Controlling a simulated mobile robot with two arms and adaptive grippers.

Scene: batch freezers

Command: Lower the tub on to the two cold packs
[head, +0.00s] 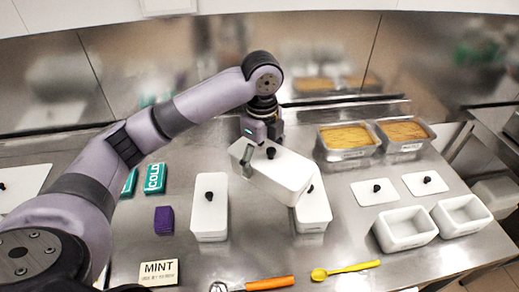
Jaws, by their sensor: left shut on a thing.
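The tub is tilted and held above the counter, partly in front of another white lidded tub (313,212). Two teal cold packs lie on the counter at the left: one marked COLD (155,178), and another (131,182) partly hidden by my left arm. The held tub is well to the right of the packs. My right gripper does not show.
A white lidded tub (209,210), a purple stack (164,220) and a MINT card (158,273) stand at centre left. An orange-handled tool (270,283) and a yellow spoon (345,270) lie at the front. Open white tubs (404,229) and filled metal pans (347,140) are at right.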

